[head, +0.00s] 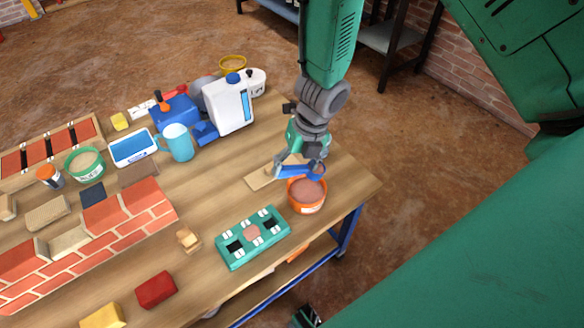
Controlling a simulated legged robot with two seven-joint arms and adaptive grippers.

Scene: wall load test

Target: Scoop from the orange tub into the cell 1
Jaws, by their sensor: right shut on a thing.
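The orange tub (306,208) stands near the table's right end, with pinkish-brown material inside. My right gripper (308,156) points down just above the tub and is shut on a blue scoop (290,171). The scoop's round end is at the tub's back rim; I cannot tell whether it touches the material or what it holds. A green block (230,260) with three cells lies left of the tub. Its middle cell holds pinkish material, and the two outer cells look dark and empty. Cell numbers cannot be read.
A brick wall piece (130,231) and a red block (156,289) lie further left. A blue mug (178,143), a white-and-blue machine (230,105) and a blue tray (132,149) stand behind. The table's edge is close right of the tub.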

